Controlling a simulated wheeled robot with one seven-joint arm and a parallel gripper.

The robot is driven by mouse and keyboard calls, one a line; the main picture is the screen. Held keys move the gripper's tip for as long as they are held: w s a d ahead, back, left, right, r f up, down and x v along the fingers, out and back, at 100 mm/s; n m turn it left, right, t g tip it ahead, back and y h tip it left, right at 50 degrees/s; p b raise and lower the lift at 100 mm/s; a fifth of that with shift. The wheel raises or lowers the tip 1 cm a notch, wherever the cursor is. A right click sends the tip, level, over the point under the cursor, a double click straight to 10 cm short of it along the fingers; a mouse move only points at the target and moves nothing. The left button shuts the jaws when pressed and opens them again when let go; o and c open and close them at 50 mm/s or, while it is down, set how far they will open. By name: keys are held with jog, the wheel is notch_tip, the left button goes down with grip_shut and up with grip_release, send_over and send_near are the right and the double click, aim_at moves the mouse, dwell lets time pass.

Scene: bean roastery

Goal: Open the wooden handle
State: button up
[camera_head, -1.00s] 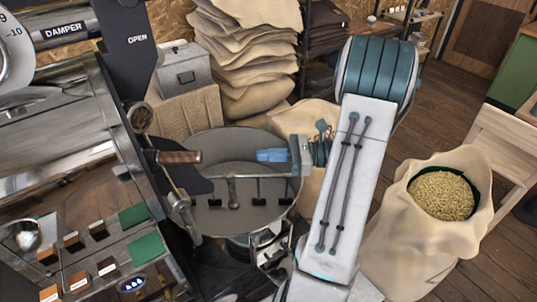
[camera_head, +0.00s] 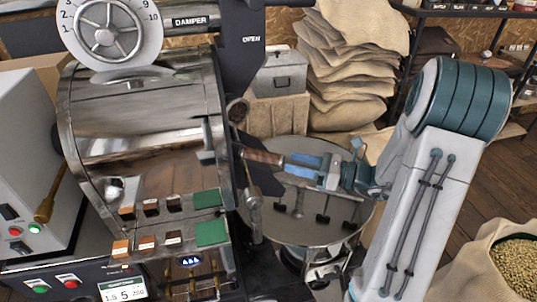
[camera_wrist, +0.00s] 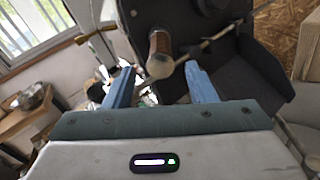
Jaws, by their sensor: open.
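The wooden handle (camera_head: 262,157) is a short brown grip on the dark front plate of the steel roaster drum (camera_head: 140,130), pointing right toward my arm. My gripper (camera_head: 288,163), with blue fingers, is at the handle's free end. In the wrist view the handle (camera_wrist: 159,45) points at the camera, its pale rounded end lying between the two blue fingertips of my gripper (camera_wrist: 158,73). The fingers are spread, with a gap on both sides of the handle. How far the handle reaches between them is hard to tell.
The round cooling tray (camera_head: 310,232) with stirring arms lies below my gripper. Stacked sacks (camera_head: 350,70) and a grey metal box (camera_head: 278,75) stand behind. A sack of beans (camera_head: 515,262) is at the lower right. A second wooden-handled lever (camera_head: 46,207) is at far left.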

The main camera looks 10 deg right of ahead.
jog(key=p, duration=0.1)
send_near(245, 152)
jog(key=w+a, duration=0.1)
jog(key=w+a+f, duration=0.1)
jog(key=w+a, duration=0.1)
jog(key=shift+a, duration=0.25)
